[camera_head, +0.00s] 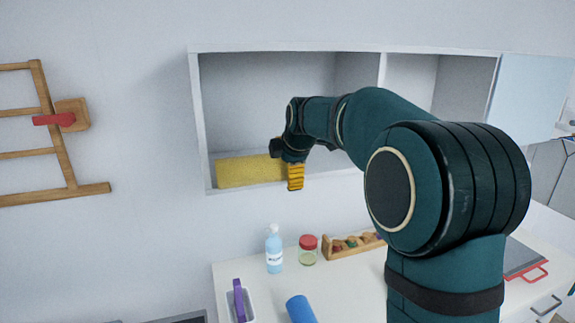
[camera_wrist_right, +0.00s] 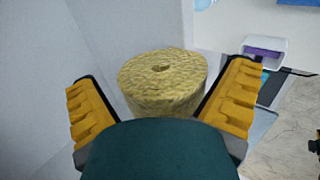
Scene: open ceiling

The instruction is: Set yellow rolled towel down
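The yellow rolled towel (camera_head: 248,171) lies on its side on the floor of the open left compartment of the white wall shelf (camera_head: 194,120). My right gripper (camera_head: 293,174) is at its right end, at the shelf's front edge. In the right wrist view the towel (camera_wrist_right: 160,88) shows end-on with a small hole in its middle. It sits between the two spread yellow fingers, with a clear gap on the left and little or none visible on the right. The gripper looks open. My left gripper is not in view.
Below, the white counter holds a blue-white bottle (camera_head: 274,250), a red-lidded jar (camera_head: 308,250), a wooden rack (camera_head: 354,246), a blue cylinder (camera_head: 300,309) and a purple item (camera_head: 238,299) in a container. A wooden ladder-like rack (camera_head: 45,120) hangs left. The shelf's upper space is clear.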

